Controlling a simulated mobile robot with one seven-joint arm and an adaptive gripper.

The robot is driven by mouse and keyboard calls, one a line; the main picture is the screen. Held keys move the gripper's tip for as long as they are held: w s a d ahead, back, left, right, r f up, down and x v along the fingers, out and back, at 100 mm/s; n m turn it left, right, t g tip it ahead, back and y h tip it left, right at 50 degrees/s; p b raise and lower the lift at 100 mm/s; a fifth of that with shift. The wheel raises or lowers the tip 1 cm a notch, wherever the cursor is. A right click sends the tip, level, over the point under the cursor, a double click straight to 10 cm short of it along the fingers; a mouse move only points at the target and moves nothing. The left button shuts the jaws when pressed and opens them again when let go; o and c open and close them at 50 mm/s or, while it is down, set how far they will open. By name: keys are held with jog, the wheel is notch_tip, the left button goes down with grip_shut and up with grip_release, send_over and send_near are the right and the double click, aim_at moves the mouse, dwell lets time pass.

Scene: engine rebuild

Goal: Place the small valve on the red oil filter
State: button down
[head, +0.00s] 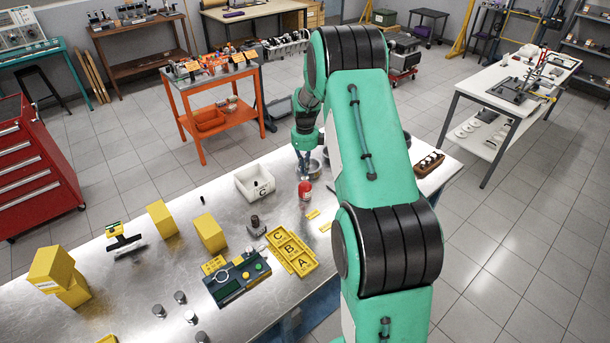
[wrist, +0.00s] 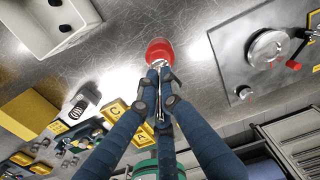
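The red oil filter (head: 305,190) stands on the metal bench, just in front of my gripper in the head view. In the wrist view the red filter (wrist: 159,47) lies just beyond my fingertips. My gripper (wrist: 160,82) has its blue fingers drawn together around a thin, shiny metal piece that looks like the small valve (wrist: 160,108). The valve's far end overlaps the filter's near edge in the wrist view; I cannot tell whether they touch. In the head view my gripper (head: 303,172) is above the bench behind the filter, and the valve cannot be made out.
A white bin (head: 254,182) with dark parts is left of the filter. A yellow lettered tray (head: 291,252) and a green device (head: 237,277) lie nearer. A fixture with a red-knobbed lever (wrist: 269,49) stands right in the wrist view. Bare bench surrounds the filter.

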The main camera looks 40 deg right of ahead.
jog(key=shift+f, duration=1.65)
jog(key=shift+f, duration=0.15)
jog(key=c, duration=1.9)
grip_release()
jog(key=shift+c, duration=0.2)
notch_tip(320, 180, up, 12)
jog(key=shift+r, duration=0.15)
jog(key=shift+a+r, duration=0.1)
